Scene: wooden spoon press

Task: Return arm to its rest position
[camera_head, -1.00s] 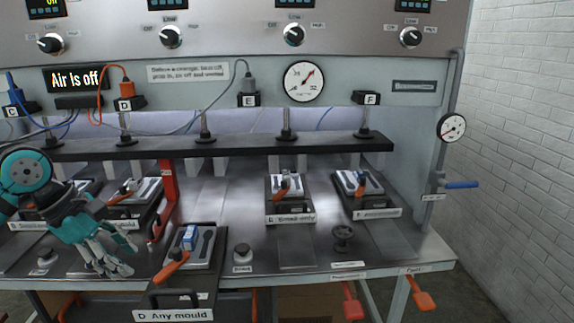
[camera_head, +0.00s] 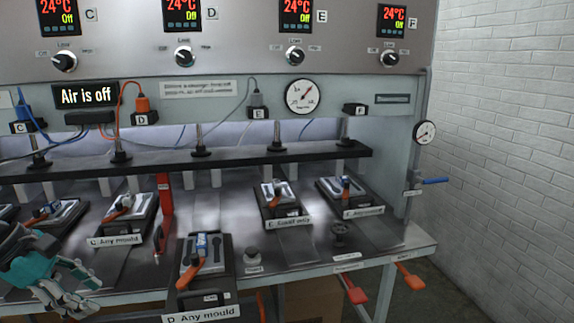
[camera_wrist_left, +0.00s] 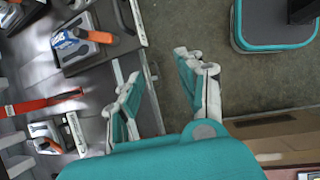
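My left gripper (camera_head: 78,298) is at the lower left of the head view, in front of the bench's front edge, with its teal body partly cut off by the picture's edge. In the left wrist view its two fingers (camera_wrist_left: 158,80) are spread apart with nothing between them, over the floor beside the bench. The gripper is empty. My right gripper is in neither view.
The press bench (camera_head: 345,262) holds several moulds, including mould D (camera_head: 203,255) at the front. Orange and red levers (camera_head: 408,278) stick out at the front right. A red post (camera_head: 163,205) stands on the bench. Grey floor (camera_wrist_left: 215,45) lies below the gripper.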

